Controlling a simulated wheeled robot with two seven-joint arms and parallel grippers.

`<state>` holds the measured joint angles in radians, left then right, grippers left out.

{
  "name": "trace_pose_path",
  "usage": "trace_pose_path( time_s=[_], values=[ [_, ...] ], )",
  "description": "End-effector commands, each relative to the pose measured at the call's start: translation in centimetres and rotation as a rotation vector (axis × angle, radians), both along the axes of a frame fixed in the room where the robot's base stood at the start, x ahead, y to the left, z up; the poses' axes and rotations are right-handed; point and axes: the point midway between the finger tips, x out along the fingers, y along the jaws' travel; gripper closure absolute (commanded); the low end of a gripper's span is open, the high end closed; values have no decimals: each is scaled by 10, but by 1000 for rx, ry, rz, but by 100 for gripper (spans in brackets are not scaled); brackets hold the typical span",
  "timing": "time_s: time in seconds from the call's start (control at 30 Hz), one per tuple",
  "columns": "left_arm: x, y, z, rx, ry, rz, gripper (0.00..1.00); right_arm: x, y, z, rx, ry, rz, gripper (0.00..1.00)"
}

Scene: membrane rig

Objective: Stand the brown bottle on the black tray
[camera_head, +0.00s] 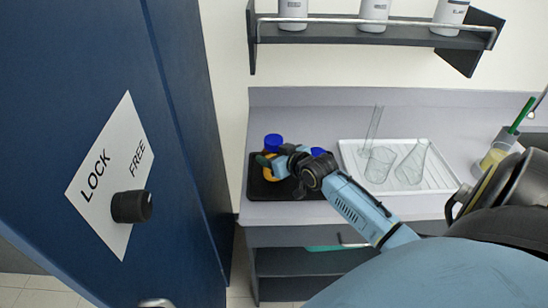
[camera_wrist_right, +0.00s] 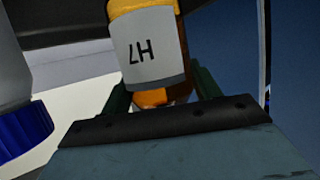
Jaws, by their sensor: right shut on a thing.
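The brown bottle (camera_wrist_right: 150,50), amber with a pale label, sits between the green fingers of my right gripper (camera_wrist_right: 160,92) in the wrist view. In the head view an amber part of it (camera_head: 269,173) shows over the left part of the black tray (camera_head: 258,191). My right gripper (camera_head: 270,164) is shut on the bottle. My wrist hides much of the bottle and its base, so I cannot tell whether it touches the tray. My left gripper is not in view.
Blue caps (camera_head: 273,142) (camera_head: 318,151) show at the tray; one blue-capped container (camera_wrist_right: 25,130) is close in the wrist view. A white tray (camera_head: 447,183) with glassware stands right. A shelf (camera_head: 340,32) hangs above; a blue door (camera_head: 175,120) stands left.

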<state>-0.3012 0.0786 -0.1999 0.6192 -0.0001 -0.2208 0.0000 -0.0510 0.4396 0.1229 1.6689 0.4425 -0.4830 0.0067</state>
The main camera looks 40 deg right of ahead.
Motion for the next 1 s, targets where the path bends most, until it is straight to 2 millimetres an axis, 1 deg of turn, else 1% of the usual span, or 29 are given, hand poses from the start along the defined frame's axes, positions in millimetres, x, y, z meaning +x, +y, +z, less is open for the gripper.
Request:
trace_pose_path(
  time_s=[0.03,0.1,0.37,0.47,0.5,0.63,0.87,1.0],
  values=[
    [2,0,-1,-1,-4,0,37,1,0,-5,1,-3,0,73],
    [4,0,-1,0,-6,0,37,1,0,-9,0,-5,0,73],
    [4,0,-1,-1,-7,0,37,1,0,-9,-1,-5,0,73],
    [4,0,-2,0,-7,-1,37,1,0,-12,-1,-5,0,73],
    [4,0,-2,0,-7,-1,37,0,0,-13,0,-1,0,34],
    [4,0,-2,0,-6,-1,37,0,0,-13,0,-1,0,17],
    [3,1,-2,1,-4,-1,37,0,0,-13,0,-1,0,16],
    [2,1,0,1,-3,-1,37,-2,0,-9,0,-1,0,16]
  ],
)
